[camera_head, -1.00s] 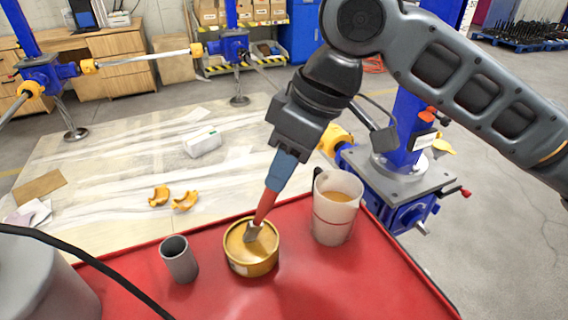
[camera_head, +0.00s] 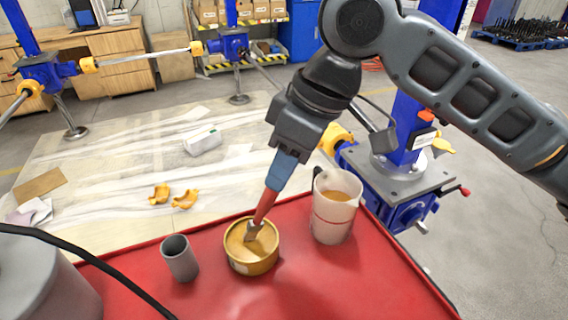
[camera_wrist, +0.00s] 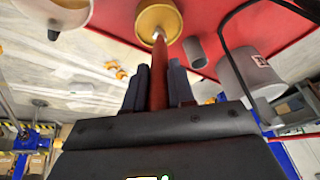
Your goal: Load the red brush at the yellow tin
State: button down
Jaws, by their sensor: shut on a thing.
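The red brush (camera_head: 264,206) is held in my gripper (camera_head: 281,170), its handle between the two fingers, and it points down and slightly left. Its bristle end is inside the yellow tin (camera_head: 251,263); whether it touches the contents I cannot tell. The tin is round and open, with tan stuff inside, and stands on the red tabletop. In the wrist view the brush handle (camera_wrist: 159,78) runs between the dark fingers (camera_wrist: 158,88) up to the tin (camera_wrist: 159,14).
A white jug (camera_head: 333,222) with amber liquid stands right of the tin. A grey cup (camera_head: 180,259) stands left of it. A large grey container (camera_head: 40,285) and a black cable are at the left edge. The red tabletop (camera_head: 330,285) is bare in front. Blue screw jacks (camera_head: 398,190) stand beyond.

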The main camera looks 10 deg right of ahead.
notch_tip(320, 180, up, 7)
jog(key=p, duration=0.6)
jog(key=shift+p, duration=0.4)
dwell(0.7)
